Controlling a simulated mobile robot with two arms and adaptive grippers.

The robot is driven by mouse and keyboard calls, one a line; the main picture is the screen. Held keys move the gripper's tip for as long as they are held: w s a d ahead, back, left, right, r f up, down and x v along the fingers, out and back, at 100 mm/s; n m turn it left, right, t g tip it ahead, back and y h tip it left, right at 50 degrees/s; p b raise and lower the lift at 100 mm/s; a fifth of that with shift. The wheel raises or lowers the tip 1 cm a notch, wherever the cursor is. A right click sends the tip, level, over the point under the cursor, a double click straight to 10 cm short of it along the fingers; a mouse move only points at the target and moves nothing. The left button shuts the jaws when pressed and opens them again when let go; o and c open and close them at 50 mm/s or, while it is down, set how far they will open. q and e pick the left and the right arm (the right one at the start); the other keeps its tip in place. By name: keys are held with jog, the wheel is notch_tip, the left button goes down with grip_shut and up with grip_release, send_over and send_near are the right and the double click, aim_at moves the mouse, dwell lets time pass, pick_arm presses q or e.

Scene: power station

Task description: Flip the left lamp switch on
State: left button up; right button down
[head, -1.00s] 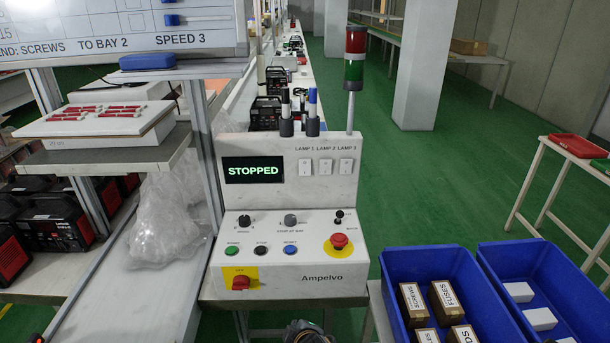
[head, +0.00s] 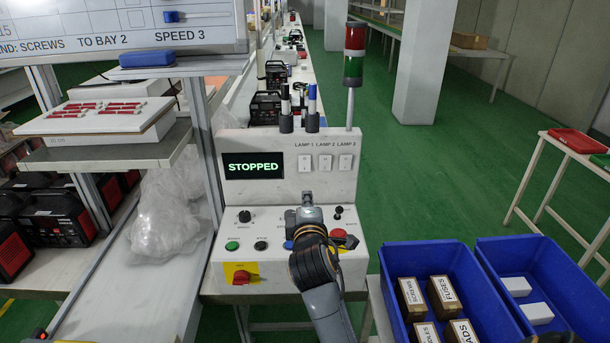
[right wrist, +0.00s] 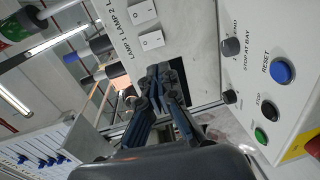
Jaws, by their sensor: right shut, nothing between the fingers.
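The left lamp switch (head: 305,163) is a white rocker under the LAMP 1 label on the control box (head: 340,188), right of the STOPPED screen. Two more switches stand to its right. Which way it is tipped is too small to tell. My right gripper (head: 307,198) is in front of the box, below the LAMP 1 switch in the picture. Its fingers are together and empty. In the right wrist view the fingertips (right wrist: 168,72) appear in front of the panel by the screen; the nearer visible switch (right wrist: 152,40) is just above them. My left gripper is out of view.
A signal tower (head: 353,65) and pen holders (head: 312,122) rise behind the box. Blue bins (head: 460,252) stand at right. A plastic bag (head: 165,215) lies at left.

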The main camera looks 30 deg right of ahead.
aim_at(304, 170)
jog(key=shift+w, duration=0.1)
jog(key=p+x, duration=0.2)
jog(key=x, duration=1.2)
jog(key=shift+a, duration=0.1)
